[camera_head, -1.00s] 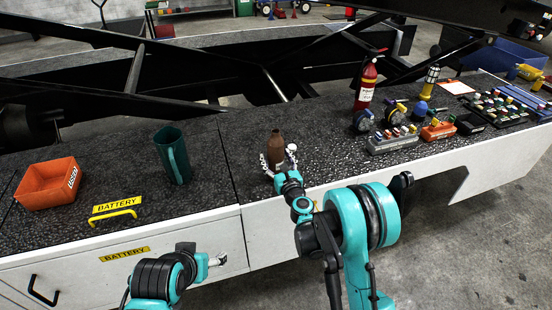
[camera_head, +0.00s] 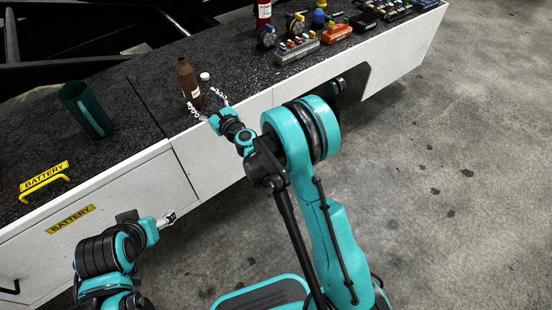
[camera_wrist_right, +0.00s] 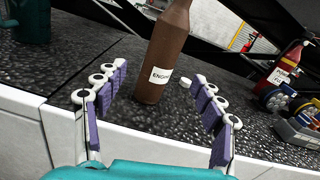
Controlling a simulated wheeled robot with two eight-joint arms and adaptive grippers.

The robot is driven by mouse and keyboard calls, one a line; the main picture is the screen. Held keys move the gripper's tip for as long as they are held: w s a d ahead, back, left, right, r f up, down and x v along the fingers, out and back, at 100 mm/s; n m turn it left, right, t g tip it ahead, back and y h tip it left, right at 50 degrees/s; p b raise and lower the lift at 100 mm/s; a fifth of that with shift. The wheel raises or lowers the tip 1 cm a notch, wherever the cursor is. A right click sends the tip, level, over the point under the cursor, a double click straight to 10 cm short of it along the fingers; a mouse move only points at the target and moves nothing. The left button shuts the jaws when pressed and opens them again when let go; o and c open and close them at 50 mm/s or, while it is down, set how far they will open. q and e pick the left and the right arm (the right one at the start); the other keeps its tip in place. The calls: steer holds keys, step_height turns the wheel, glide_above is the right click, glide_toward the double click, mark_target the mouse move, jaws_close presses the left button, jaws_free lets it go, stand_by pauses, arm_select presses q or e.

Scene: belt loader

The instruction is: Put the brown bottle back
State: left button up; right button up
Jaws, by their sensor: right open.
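The brown bottle (camera_head: 186,80) stands upright on the dark speckled top, near its front edge. In the right wrist view the bottle (camera_wrist_right: 167,52) bears a white label, partly readable as "ENGI", and its top is cut off. My right gripper (camera_head: 207,99) is open and empty, just in front of the bottle. In the right wrist view its spread fingers (camera_wrist_right: 160,80) point at the bottle from either side and look apart from it. My left gripper (camera_head: 168,219) hangs in front of the white cabinet face, away from the bottle; its jaw state is unclear.
A small white cap (camera_head: 204,76) lies right beside the bottle. A dark green jug (camera_head: 86,110) stands to the left, behind a yellow handle (camera_head: 44,187). A red extinguisher (camera_head: 263,12), a grey tray (camera_head: 297,48) and an orange tray (camera_head: 337,33) are to the right.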

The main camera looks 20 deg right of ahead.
steer(key=s+d+r+n+g, duration=0.1)
steer(key=s+r+n+g, duration=0.1)
steer(key=s+r+n, duration=0.45)
steer(key=s+d+r+n+g, duration=0.1)
steer(key=s+r+n+g, duration=0.15)
steer(key=s+n, duration=0.55)
steer(key=s+d+f+n+g+h, duration=0.1)
steer(key=s+d+n, duration=0.3)
steer(key=s, duration=0.4)
steer(key=s+d+f+n+g+h, duration=0.2)
steer(key=s+d+f+n+h, duration=0.1)
steer(key=s, duration=0.5)
steer(key=s+d+f+n+g+h, duration=0.2)
steer(key=s+d+f+n, duration=0.1)
steer(key=s+d+n, duration=0.4)
steer(key=shift+s+f+n, duration=0.25)
steer(key=shift+s+n, duration=0.7)
